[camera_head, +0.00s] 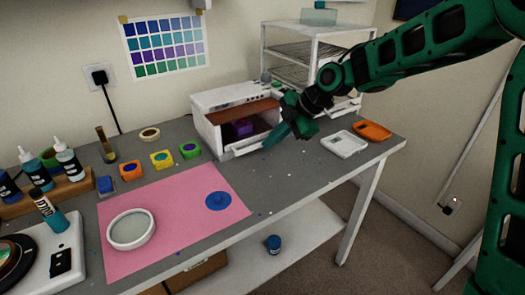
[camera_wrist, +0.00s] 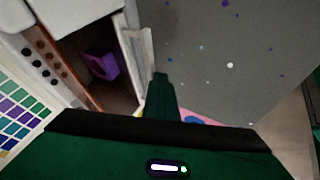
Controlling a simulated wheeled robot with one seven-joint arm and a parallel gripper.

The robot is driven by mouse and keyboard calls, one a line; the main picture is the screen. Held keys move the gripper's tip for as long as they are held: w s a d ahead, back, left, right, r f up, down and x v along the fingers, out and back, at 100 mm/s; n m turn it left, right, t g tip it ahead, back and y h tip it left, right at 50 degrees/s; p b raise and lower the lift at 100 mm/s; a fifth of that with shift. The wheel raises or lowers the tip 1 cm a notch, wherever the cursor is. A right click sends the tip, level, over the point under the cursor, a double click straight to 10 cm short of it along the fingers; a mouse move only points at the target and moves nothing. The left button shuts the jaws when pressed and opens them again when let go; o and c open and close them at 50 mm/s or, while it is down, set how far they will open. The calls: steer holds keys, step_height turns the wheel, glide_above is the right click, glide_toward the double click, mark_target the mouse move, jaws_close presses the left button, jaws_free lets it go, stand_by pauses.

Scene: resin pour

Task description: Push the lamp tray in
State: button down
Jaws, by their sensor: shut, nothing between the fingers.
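The curing lamp is a white box (camera_head: 212,98) with an open front and a brown interior, near the back of the grey table. Its white tray (camera_head: 246,150) sticks out at the front; in the wrist view the tray's front (camera_wrist: 138,50) is a pale upright panel. A purple block (camera_head: 239,129) sits inside, also seen in the wrist view (camera_wrist: 103,64). My gripper (camera_head: 272,139) is shut and empty, pointing down just outside the tray's right end. In the wrist view its fingers (camera_wrist: 161,88) are beside the tray front; I cannot tell whether they touch.
White (camera_head: 344,144) and orange (camera_head: 372,130) shallow trays lie to the right. A white wire rack (camera_head: 305,32) stands behind my arm. A pink mat (camera_head: 165,240) with a round white dish (camera_head: 131,229) lies in front. Small colour pots line the left.

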steer(key=shift+w+a+r, duration=0.1)
steer(key=shift+w+a, duration=0.05)
steer(key=shift+a, duration=0.15)
